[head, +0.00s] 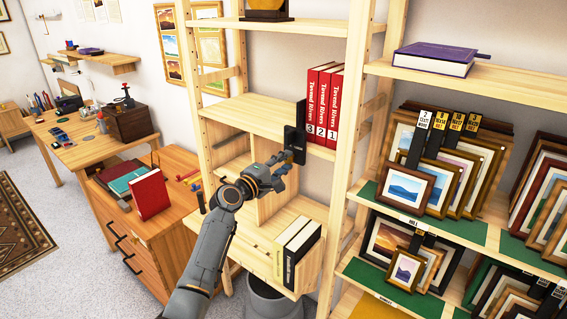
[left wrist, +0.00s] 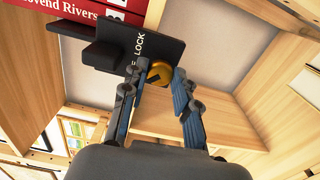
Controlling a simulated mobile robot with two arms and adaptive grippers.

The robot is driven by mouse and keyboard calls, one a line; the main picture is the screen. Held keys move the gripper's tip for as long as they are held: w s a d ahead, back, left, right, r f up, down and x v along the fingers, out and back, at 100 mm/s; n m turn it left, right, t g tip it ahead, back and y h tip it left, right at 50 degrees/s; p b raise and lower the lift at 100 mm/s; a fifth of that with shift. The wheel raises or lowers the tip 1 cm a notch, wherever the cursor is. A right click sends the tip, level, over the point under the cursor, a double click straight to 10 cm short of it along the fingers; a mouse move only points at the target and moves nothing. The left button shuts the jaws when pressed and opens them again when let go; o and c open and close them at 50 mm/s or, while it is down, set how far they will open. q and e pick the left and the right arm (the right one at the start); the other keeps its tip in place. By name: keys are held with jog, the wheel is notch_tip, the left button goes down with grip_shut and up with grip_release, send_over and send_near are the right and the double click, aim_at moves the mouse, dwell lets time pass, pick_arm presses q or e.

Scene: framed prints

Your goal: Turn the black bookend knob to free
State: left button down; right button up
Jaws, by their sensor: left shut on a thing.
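The black bookend (head: 301,118) stands at the left end of the red books on the shelf, its foot reaching down in front of the shelf edge. In the left wrist view, the bookend (left wrist: 150,42) shows the word LOCK and part of another word ending in E. Its brass-yellow knob (left wrist: 160,71) has a dark mark; the gripper partly hides it, so I cannot read its setting surely. My left gripper (head: 287,160) is at the bookend's lower part. In the left wrist view the fingers (left wrist: 154,88) are shut on the knob from both sides. My right gripper is out of view.
Red books (head: 322,105) stand right of the bookend. Below, a wooden cabinet top (head: 285,215) holds black and white books (head: 297,252). Framed prints (head: 404,188) fill the right-hand shelves. A wooden upright (head: 350,100) stands close on the right. A red book (head: 150,194) is on the left drawer unit.

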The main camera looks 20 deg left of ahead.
pick_arm(q)
jog(key=c, duration=1)
grip_release()
jog(key=shift+c, duration=0.2)
jog(key=v, duration=1.2)
jog(key=shift+f, duration=0.1)
